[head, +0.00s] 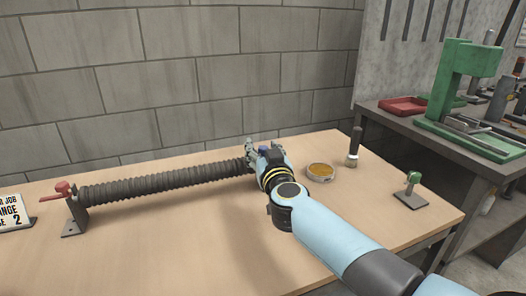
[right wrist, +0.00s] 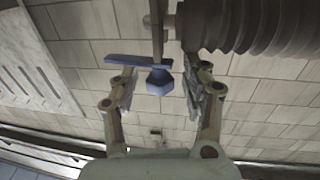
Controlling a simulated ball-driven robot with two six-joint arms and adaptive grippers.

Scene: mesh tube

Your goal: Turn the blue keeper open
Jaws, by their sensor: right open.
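The blue keeper (right wrist: 159,80) shows in the right wrist view as a faceted knob with a flat bar reaching left, beside a grey upright plate at the end of the black ribbed tube (right wrist: 255,25). My right gripper (right wrist: 162,86) is open, with one finger on each side of the knob and gaps visible between. The left finger lies close under the bar; I cannot tell if it touches. In the head view my right gripper (head: 262,147) is at the right end of the tube (head: 165,184) and mostly hides the keeper. My left gripper is not in view.
A red keeper (head: 63,188) on a bracket holds the tube's left end. A round dish (head: 320,171), a brush (head: 354,147) and a small green-topped stand (head: 412,182) are right of my gripper. The table front (head: 185,255) is clear. A block wall stands behind.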

